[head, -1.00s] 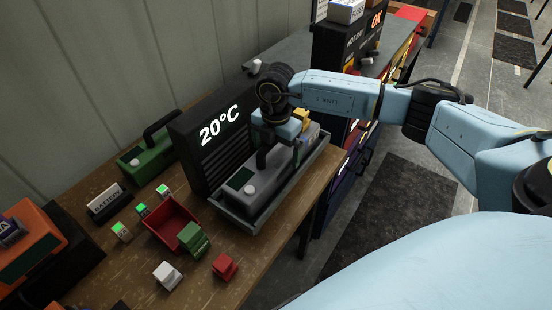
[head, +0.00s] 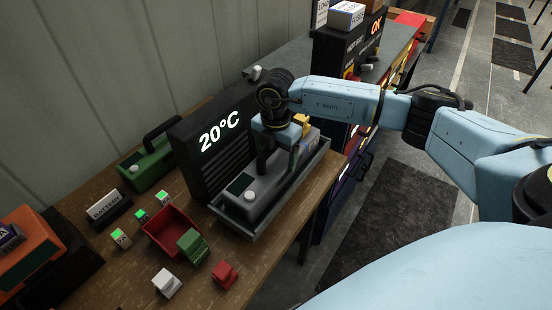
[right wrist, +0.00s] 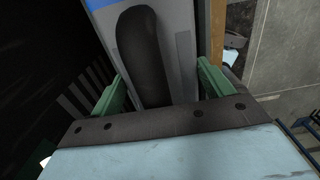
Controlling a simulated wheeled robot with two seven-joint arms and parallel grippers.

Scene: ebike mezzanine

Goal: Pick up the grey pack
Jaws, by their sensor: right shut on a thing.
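The grey pack (head: 267,198) sits in a shallow grey tray (head: 290,202) on the wooden bench, in front of the black 20°C panel (head: 216,140). A dark screen and a pale knob show on its near end. My right gripper (head: 279,156) points down over the pack and is shut on it at its handle. In the right wrist view the green fingers stand on either side of the pack's dark handle (right wrist: 147,60). The pack's underside is hidden, and I cannot tell whether it is clear of the tray. My left gripper is not in view.
A green pack (head: 150,165) stands left of the panel beside a BATTERY sign (head: 108,207). A red bin (head: 165,238), small coloured blocks and an orange pack (head: 28,245) lie on the near bench. The wall is close behind; open floor lies right.

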